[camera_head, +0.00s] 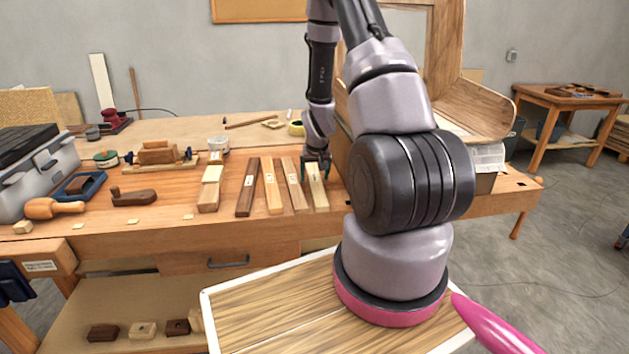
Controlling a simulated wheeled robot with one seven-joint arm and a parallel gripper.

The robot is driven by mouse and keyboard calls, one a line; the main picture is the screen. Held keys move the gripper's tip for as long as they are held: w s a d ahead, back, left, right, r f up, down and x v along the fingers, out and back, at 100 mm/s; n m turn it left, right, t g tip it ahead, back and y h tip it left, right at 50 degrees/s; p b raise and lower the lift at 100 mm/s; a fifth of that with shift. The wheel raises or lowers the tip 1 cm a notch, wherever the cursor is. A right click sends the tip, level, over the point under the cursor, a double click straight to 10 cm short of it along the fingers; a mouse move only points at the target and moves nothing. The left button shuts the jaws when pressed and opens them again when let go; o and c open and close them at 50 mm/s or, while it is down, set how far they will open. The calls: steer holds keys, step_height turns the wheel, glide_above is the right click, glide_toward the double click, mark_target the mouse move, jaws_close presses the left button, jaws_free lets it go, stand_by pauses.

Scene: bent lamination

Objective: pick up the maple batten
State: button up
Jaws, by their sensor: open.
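Several wooden battens with small labels lie in a row on the workbench (165,225). A pale one, which looks like the maple batten (317,190), lies at the right end of the row, but its label is too small to read. My gripper (316,165) is open over the far end of this pale batten. Its fingers hide part of that end, and I cannot tell whether they touch it. To its left lie a light brown batten (294,184), an orange-tan batten (272,187) and a dark brown batten (248,188).
A pale stepped piece (209,190) lies left of the dark batten. A large bent wooden form (475,105) stands close right of my gripper, partly behind my arm.

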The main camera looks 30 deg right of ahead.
jaws_close()
steer(key=shift+r, duration=0.1)
